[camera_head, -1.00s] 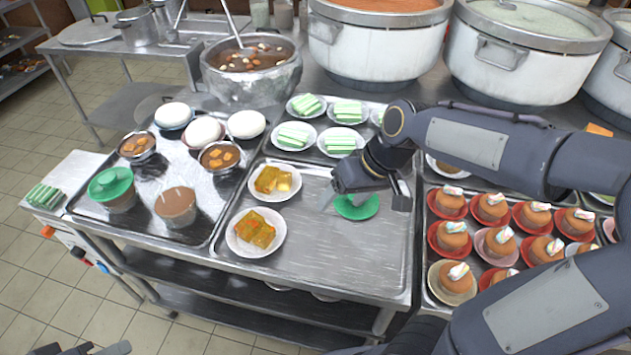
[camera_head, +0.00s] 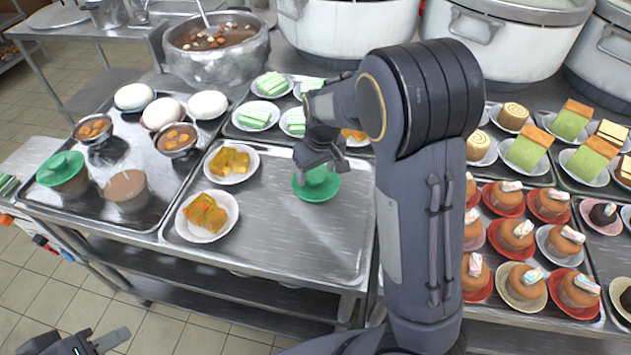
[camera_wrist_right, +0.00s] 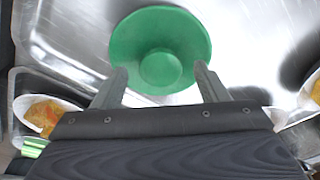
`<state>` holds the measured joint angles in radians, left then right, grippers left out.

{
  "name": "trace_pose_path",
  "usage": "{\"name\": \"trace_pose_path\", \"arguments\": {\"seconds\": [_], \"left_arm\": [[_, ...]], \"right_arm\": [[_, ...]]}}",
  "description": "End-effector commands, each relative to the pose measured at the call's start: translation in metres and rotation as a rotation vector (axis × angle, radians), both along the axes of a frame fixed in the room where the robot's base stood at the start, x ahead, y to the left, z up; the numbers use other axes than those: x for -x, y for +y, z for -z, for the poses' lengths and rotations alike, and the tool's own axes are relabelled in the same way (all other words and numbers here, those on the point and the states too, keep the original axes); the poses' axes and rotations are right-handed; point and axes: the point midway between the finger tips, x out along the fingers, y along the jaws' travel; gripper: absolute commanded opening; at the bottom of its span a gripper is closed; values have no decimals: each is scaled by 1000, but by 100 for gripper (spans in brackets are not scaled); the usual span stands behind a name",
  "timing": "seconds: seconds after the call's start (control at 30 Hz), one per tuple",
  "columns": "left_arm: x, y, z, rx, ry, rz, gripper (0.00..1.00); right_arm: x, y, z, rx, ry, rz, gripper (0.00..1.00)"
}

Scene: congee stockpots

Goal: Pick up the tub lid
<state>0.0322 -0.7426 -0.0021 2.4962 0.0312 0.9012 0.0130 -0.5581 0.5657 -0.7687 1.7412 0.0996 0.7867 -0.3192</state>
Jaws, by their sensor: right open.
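The loose green tub lid (camera_head: 318,190) lies on the bare part of the middle metal tray; it also shows in the right wrist view (camera_wrist_right: 132,42), with its round raised centre towards the camera. My right gripper (camera_head: 318,168) is over the lid. In the right wrist view its two fingers (camera_wrist_right: 161,80) are apart, one on each side of the raised centre, with nothing held. An uncovered brown tub (camera_head: 127,190) stands on the left tray, near a tub with a green lid (camera_head: 58,167). My left gripper (camera_head: 95,344) is low at the left, away from the counter.
Two plates of yellow cake (camera_head: 207,214) are left of the lid. Plates of green cakes (camera_head: 257,116) are behind it. Red plates of cupcakes (camera_head: 518,236) fill a tray on the right. A soup pot (camera_head: 215,68) stands behind. The tray's front is clear.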

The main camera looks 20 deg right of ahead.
Motion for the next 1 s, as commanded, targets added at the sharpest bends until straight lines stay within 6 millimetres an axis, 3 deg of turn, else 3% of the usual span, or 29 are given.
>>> {"name": "trace_pose_path", "arguments": {"seconds": [0.33, 0.67, 1.0], "left_arm": [[0, 0, 1, 0, 0, 0, 36], [0, 0, 1, 0, 0, 0, 36], [0, 0, 1, 0, 0, 0, 36]], "right_arm": [[-1, 1, 9, -1, -1, 0, 66], [-1, 1, 9, -1, -1, 0, 22], [-1, 1, 7, -2, -2, 0, 20]]}}
